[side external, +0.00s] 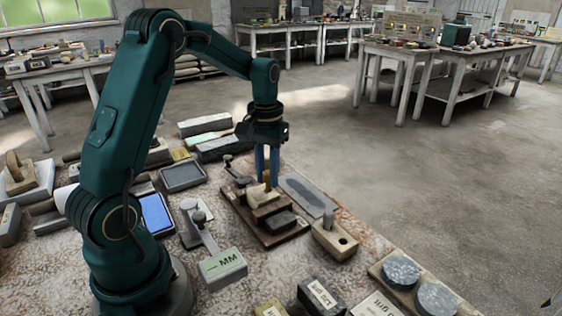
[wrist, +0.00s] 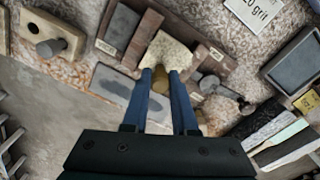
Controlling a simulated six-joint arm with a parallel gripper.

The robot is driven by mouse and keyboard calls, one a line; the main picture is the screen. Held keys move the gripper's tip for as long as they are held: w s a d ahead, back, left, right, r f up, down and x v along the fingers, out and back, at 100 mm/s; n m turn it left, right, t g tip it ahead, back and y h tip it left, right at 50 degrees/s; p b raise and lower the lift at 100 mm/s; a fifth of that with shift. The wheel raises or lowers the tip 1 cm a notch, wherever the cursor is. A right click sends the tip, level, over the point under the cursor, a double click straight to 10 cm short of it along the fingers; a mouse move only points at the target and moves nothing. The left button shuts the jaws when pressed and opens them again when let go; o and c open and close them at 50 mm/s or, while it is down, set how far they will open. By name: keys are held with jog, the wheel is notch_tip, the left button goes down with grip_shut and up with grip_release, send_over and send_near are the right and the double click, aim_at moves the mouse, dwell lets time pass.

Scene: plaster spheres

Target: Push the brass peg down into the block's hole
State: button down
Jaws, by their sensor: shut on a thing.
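The brass peg (side external: 267,181) stands upright between the blue fingertips of my gripper (side external: 267,168). The wrist view also shows the peg (wrist: 161,82) between the two fingers (wrist: 165,82), which are shut on it. Below it is a pale block (side external: 262,196) on a brown wooden board, and the block shows in the wrist view too (wrist: 168,53). The peg's lower end meets or overlaps the block's top in the side view. The hole is hidden, so I cannot tell how deep the peg sits.
A wooden block with a dark round hole and a grey knob (side external: 335,240) stands to the right. A grey slab (side external: 306,196) lies beside the board. A metal stand with an "MM" block (side external: 222,268) is in front. Two grey discs (side external: 402,272) sit at the lower right.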

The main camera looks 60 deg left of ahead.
jog(key=shift+f, duration=0.6)
jog(key=c, duration=0.6)
grip_release()
jog(key=shift+r, duration=0.1)
jog(key=shift+r, duration=1.9)
